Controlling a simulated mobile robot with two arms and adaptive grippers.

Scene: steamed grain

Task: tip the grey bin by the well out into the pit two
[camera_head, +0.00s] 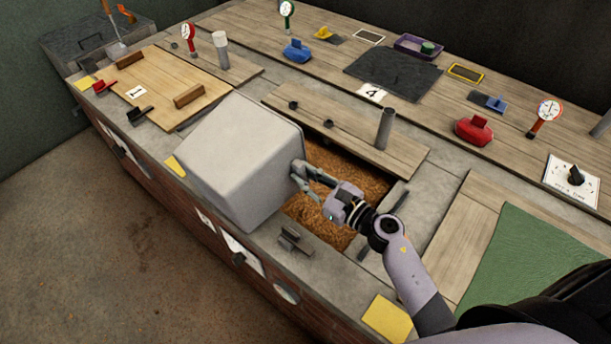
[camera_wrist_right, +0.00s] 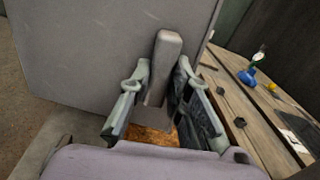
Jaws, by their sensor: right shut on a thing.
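The grey bin (camera_head: 235,150) is at the left edge of an open pit in the counter, tilted, with its opening hidden from view. My right gripper (camera_head: 298,176) is shut on the bin's handle at its right side. In the right wrist view the handle (camera_wrist_right: 165,65) stands between the fingers of my right gripper (camera_wrist_right: 158,95), against the bin's grey wall (camera_wrist_right: 90,45). The open pit holds brown grain (camera_head: 335,182), which also shows below the fingers (camera_wrist_right: 150,134). I cannot read a number on this pit. My left gripper is out of view.
A wooden lid with a grey post (camera_head: 385,128) lies along the pit's far side. A lid marked 1 (camera_head: 135,92) is at the left, with a white cylinder (camera_head: 220,50) beyond. A red lidded object (camera_head: 474,130) and a green mat (camera_head: 535,260) are at the right.

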